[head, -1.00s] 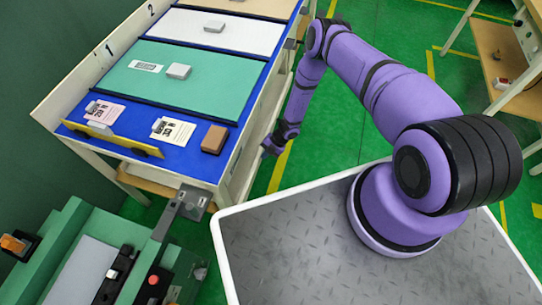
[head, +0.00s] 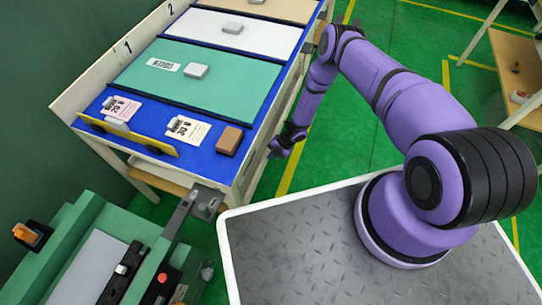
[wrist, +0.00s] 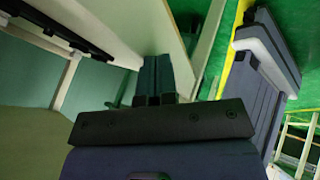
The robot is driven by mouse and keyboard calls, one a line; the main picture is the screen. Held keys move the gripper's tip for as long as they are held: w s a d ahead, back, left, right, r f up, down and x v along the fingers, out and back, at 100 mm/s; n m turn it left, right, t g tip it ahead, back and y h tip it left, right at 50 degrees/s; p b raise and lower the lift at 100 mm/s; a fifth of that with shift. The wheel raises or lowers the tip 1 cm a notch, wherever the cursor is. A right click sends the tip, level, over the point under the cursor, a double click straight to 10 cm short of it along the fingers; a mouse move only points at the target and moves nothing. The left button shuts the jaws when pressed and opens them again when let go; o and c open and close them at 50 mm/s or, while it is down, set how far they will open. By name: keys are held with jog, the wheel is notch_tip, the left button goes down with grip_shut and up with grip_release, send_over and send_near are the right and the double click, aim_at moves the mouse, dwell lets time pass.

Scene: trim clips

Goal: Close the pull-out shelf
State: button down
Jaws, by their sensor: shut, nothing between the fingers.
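A tan shelf (head: 160,183) shows in part under the blue-topped workbench (head: 200,158). I cannot tell from the head view how far it is pulled out. My gripper (head: 274,153) hangs low beside the bench's right side in the head view. In the wrist view its dark fingers (wrist: 153,75) are together and empty, close to a pale upright panel (wrist: 125,22). I cannot tell whether they touch it.
The bench top carries green and white mats, cards, a brown block (head: 229,140) and a yellow strip (head: 125,134). A green machine (head: 90,250) stands at the lower left, its grey bracket near the bench corner.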

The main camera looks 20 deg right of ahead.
jog(key=s+d+r, duration=0.2)
jog(key=d+r, duration=0.6)
jog(key=d, duration=0.1)
jog(key=shift+w+d, duration=0.1)
